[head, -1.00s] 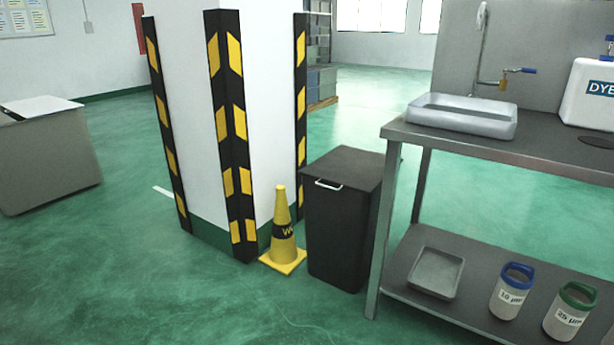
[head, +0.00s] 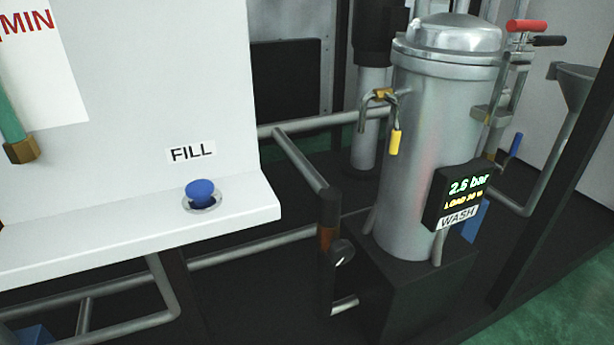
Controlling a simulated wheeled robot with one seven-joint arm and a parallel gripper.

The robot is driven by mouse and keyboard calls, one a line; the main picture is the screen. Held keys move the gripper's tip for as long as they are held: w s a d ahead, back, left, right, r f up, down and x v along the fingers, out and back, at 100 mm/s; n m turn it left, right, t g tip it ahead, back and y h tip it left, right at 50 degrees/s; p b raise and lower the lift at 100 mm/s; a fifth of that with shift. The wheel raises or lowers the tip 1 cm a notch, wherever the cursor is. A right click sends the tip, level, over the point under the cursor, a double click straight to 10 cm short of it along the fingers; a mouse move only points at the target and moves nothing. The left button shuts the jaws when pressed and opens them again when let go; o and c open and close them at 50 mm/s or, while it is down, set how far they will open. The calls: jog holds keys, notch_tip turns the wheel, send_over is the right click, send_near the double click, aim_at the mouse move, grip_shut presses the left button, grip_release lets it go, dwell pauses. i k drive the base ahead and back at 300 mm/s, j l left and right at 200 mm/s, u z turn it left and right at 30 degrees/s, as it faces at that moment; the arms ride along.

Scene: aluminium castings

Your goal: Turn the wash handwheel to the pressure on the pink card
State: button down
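A small black display (head: 458,196) on the front of the metal filter vessel (head: 428,150) reads 2.6 bar in green, with a smaller yellow line that looks like a load reading. A white WASH label (head: 457,218) sits at its lower edge. A small round dark part (head: 342,252) shows on the pipework left of the vessel; I cannot tell if it is the handwheel. No pink card is visible. My gripper is not in view.
A white panel with a FILL label (head: 192,152) and a blue button (head: 200,193) stands at the left. Red (head: 527,26) and black (head: 550,41) lever handles are at the vessel's top right. Grey pipes (head: 300,162) run low around it. Green floor (head: 560,290) is clear at lower right.

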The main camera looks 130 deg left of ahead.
aim_at(340, 252)
jog(key=u, duration=3.45)
